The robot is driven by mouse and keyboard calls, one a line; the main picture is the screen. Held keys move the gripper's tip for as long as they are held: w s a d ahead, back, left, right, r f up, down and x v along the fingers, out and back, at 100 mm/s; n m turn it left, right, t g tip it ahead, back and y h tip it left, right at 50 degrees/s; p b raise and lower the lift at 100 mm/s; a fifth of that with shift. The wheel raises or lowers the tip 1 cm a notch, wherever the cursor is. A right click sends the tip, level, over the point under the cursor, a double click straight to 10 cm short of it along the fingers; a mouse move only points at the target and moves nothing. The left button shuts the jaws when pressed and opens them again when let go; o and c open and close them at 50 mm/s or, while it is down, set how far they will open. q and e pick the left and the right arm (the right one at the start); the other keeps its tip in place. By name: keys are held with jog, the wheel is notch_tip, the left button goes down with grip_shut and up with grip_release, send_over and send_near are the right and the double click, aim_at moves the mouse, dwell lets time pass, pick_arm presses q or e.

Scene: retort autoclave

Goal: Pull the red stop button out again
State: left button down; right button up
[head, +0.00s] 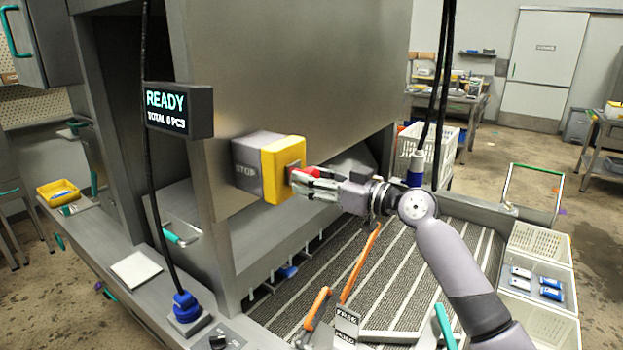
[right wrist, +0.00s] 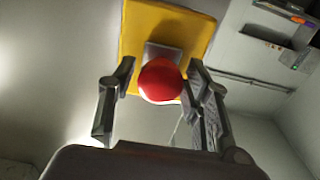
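In the right wrist view the round red button (right wrist: 160,81) stands out in front of a grey square on the yellow plate (right wrist: 165,28). My right gripper (head: 299,182) is at the button, its fingers pointing at the yellow face. In the right wrist view its two fingers (right wrist: 160,78) are open, one on each side of the button, with a gap at the left; contact at the right is unclear. My left gripper is not in view.
A display (head: 179,110) reads READY, TOTAL 6 PCS. A black cable (head: 148,200) hangs at the left. Orange handles (head: 360,265) rise over the striped bed below. White crates (head: 535,265) stand at the right. The metal hood is close to my gripper's left.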

jog(key=shift+o, duration=0.9)
jog(key=shift+a, duration=0.1)
jog(key=v, duration=1.2)
jog(key=shift+w, duration=0.1)
